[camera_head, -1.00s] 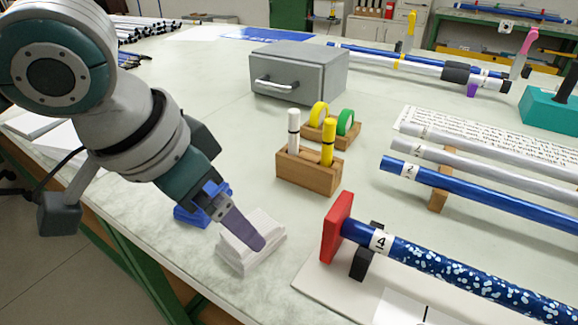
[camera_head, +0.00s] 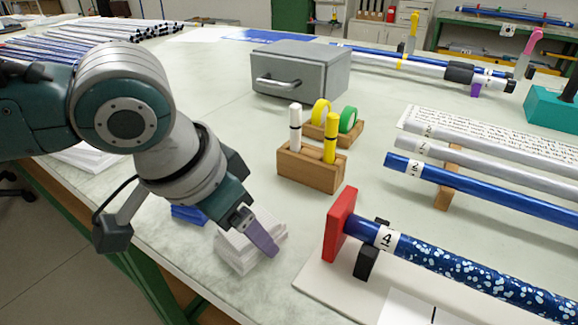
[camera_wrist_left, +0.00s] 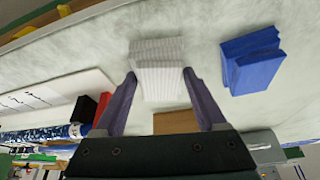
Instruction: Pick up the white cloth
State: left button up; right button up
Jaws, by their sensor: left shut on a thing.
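The white cloth (camera_head: 235,256) is a folded, ribbed stack near the table's front edge in the head view. My left gripper (camera_head: 264,246) reaches down over its right side, one purple finger plainly showing. In the left wrist view the cloth (camera_wrist_left: 157,50) shows ahead of my left gripper (camera_wrist_left: 160,76), with its near part between the two fingertips. The gripper is shut on this cloth. Whether any of the cloth is clear of the table is hard to tell. My right gripper is not in view.
A folded blue cloth (camera_wrist_left: 252,62) lies beside the white one. A red stop block (camera_head: 340,224) with a speckled blue rod (camera_head: 480,268) stands to the right. A wooden marker holder (camera_head: 311,172) and a grey drawer box (camera_head: 300,72) stand behind.

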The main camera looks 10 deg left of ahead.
pick_arm(q)
jog(key=c, duration=0.7)
jog(key=shift+r, duration=0.1)
notch_tip(320, 180, up, 20)
jog(key=p, duration=0.5)
